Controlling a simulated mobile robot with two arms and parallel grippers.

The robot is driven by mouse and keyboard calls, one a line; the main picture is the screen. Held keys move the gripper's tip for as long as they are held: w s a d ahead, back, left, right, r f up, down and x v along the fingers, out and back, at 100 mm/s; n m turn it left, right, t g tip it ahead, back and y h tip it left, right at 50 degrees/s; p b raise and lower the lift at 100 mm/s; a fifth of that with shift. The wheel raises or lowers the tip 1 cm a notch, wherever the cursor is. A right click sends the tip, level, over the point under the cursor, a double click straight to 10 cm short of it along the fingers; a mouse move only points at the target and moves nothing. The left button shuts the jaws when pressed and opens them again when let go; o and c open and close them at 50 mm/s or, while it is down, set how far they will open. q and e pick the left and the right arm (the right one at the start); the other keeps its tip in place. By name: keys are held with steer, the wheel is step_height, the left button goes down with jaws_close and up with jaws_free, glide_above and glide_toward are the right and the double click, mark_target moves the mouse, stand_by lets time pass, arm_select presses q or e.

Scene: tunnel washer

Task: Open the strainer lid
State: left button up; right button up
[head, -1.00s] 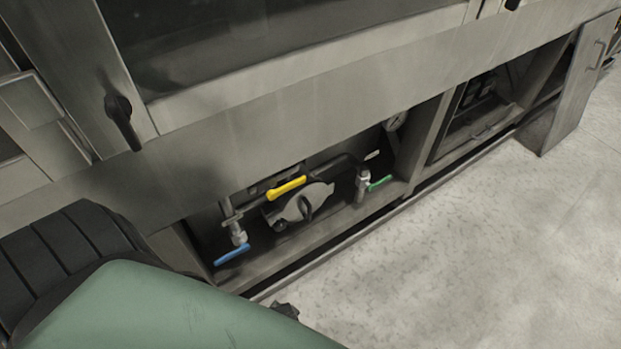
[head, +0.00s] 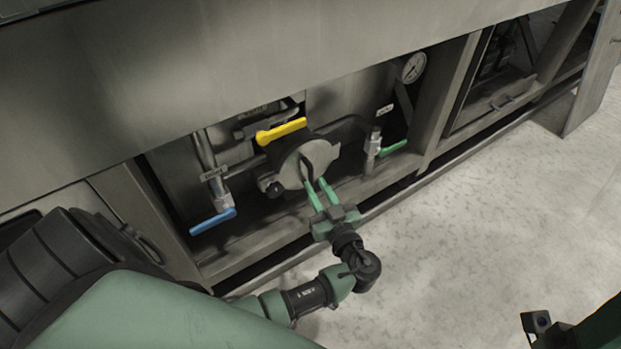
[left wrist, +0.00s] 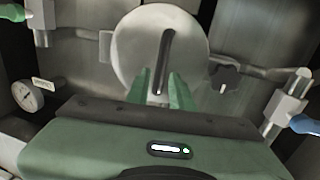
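The strainer lid (head: 318,156) is a round pale metal disc with a dark bar handle (head: 307,166), inside the open lower bay of the machine. It also shows in the left wrist view (left wrist: 135,52), with the handle (left wrist: 164,60) across its face. The lid looks closed on its housing. My left gripper (head: 315,184) is in front of the lid, its green fingers apart and pointing at the handle. In the left wrist view the fingertips (left wrist: 164,84) are around or just before one end of the handle; contact cannot be told.
A yellow lever (head: 281,131) sits just above the lid. A blue lever (head: 213,221) is at the left and a green lever (head: 392,147) at the right. A pressure gauge (head: 413,67) is at upper right. The floor (head: 480,230) in front is clear.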

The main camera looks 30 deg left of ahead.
mark_target(311, 179)
arm_select(q)
steer(key=shift+b+x, duration=0.3)
steer(key=shift+x, duration=2.05)
steer(key=shift+f, duration=0.1)
jaws_close()
